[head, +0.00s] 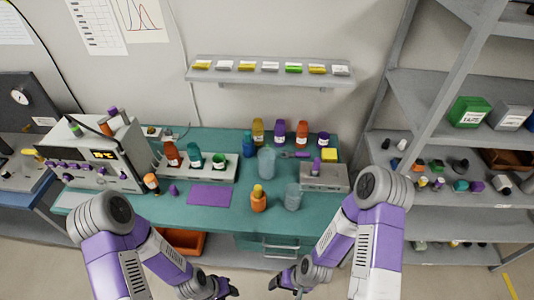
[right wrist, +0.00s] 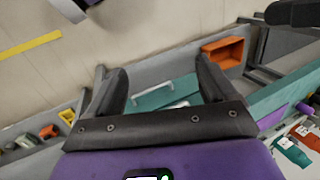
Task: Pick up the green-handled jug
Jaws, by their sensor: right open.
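Two pale translucent vessels stand on the teal bench: a taller one (head: 266,162) near the middle and another (head: 293,197) nearer the front edge. I cannot make out a green handle on either, so I cannot tell which is the green-handled jug. My right gripper (head: 285,281) is low in front of the bench, apart from both vessels. In the right wrist view its jaws (right wrist: 160,85) are open and empty, facing the bench's drawer front. My left gripper (head: 222,288) is at the bottom of the head view, in front of the bench; its jaws are too small to read.
Several bottles line the back. A purple mat (head: 209,195) lies left. An orange bin (head: 184,241) is below the bench. A grey shelf rack (head: 440,140) stands right.

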